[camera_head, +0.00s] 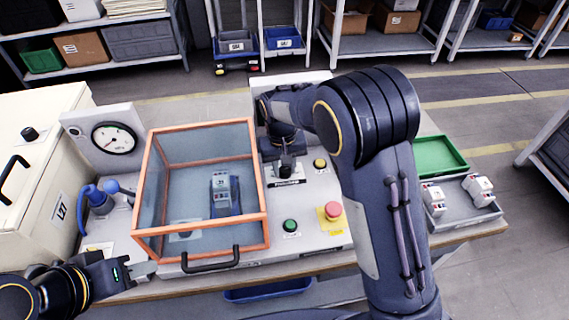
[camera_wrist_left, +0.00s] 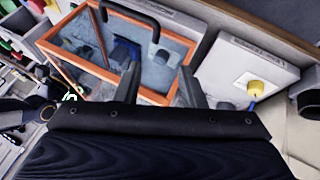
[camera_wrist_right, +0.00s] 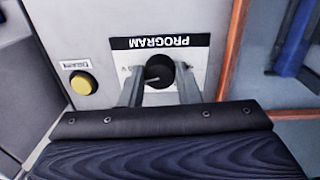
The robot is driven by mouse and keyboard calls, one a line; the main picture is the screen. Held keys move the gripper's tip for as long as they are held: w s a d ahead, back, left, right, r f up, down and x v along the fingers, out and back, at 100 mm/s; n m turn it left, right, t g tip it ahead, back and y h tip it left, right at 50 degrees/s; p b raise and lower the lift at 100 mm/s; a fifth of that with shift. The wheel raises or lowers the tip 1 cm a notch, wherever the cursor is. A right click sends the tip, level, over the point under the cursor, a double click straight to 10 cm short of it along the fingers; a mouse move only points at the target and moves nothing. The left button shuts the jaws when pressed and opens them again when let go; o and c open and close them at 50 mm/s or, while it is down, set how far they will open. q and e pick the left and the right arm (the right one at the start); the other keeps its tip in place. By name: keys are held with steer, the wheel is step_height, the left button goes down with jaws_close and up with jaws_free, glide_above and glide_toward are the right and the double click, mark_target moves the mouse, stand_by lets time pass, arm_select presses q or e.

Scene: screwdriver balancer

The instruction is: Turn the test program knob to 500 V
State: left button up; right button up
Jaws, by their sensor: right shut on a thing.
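The black program knob (camera_wrist_right: 160,76) sits on a white plate under an upside-down PROGRAM label (camera_wrist_right: 160,41) in the right wrist view. A pale pointer line shows on its face, but I cannot read any voltage marking. My right gripper (camera_wrist_right: 158,92) has its two fingers on either side of the knob and is shut on it. In the head view the PROGRAM label (camera_head: 289,182) shows just below the right gripper, and my right arm covers part of the panel. My left gripper (camera_head: 146,273) is open and empty near the bench's front left; its separated fingers show in the left wrist view (camera_wrist_left: 160,88).
An orange-framed clear enclosure (camera_head: 156,240) with a black handle stands left of the knob, with a device (camera_head: 221,190) inside. A yellow button (camera_head: 320,164), green button (camera_head: 290,226) and red stop button (camera_head: 333,210) are nearby. A gauge (camera_head: 114,138) stands at left, a green tray (camera_head: 440,156) at right.

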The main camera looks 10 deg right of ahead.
mark_target(283, 169)
steer(key=shift+m+p, duration=0.3)
steer(key=shift+m, duration=0.9)
steer(key=o, duration=1)
steer(key=shift+r, duration=0.1)
step_height(283, 169, up, 8)
steer(key=shift+w+a+f, duration=0.1)
steer(key=shift+a+f, duration=0.05)
